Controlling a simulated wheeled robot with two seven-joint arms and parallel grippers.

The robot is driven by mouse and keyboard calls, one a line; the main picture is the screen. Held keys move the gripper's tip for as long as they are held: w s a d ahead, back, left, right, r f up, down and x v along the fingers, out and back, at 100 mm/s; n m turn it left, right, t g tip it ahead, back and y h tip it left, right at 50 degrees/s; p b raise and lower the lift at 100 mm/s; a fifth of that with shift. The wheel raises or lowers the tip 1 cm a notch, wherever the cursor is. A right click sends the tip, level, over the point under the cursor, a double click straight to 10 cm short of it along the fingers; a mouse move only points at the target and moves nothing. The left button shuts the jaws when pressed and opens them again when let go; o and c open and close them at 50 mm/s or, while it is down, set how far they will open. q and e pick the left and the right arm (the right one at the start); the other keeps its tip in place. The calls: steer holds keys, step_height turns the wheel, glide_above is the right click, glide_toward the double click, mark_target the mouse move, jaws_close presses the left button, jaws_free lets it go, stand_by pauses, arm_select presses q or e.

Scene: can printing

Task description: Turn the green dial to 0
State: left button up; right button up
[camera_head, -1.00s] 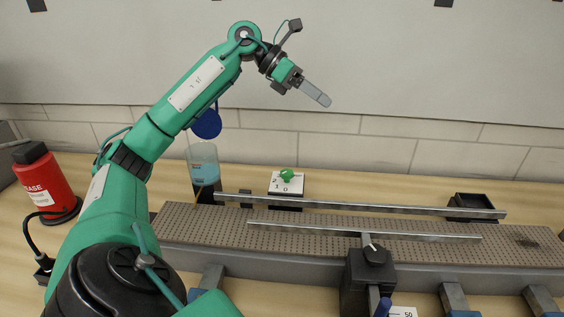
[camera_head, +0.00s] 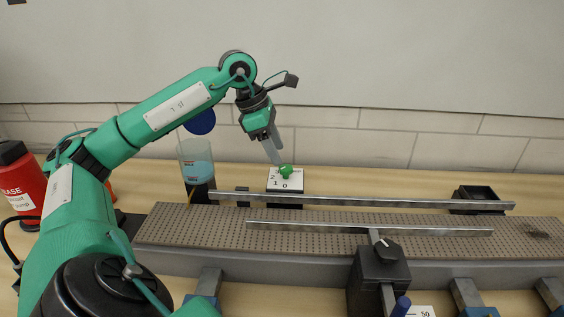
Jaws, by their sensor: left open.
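The green dial (camera_head: 286,171) sits on a small white plate (camera_head: 292,185) marked 2, 1 and 0, behind the conveyor. The 2 is at the plate's left, with the 1 and 0 along its front. My left gripper (camera_head: 276,157) is open and points down, its fingertips just above and left of the dial. I cannot tell whether they touch it. The fingers overlap in this view, so the gap between them is hidden. The dial's exact setting is too small to read. My right gripper is not in view.
A perforated conveyor (camera_head: 200,228) with metal guide rails (camera_head: 370,201) runs in front of the dial. A clear container of blue liquid (camera_head: 196,165) stands left of the dial. A black tray (camera_head: 478,194) is at the right. A red bottle (camera_head: 20,190) stands far left.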

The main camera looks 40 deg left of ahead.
mark_target(285, 167)
arm_select(q)
steer(key=shift+x, duration=2.15)
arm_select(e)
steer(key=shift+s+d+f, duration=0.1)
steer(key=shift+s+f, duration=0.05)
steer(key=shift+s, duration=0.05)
arm_select(q)
steer(key=shift+c, duration=0.4)
steer(key=c, duration=0.9)
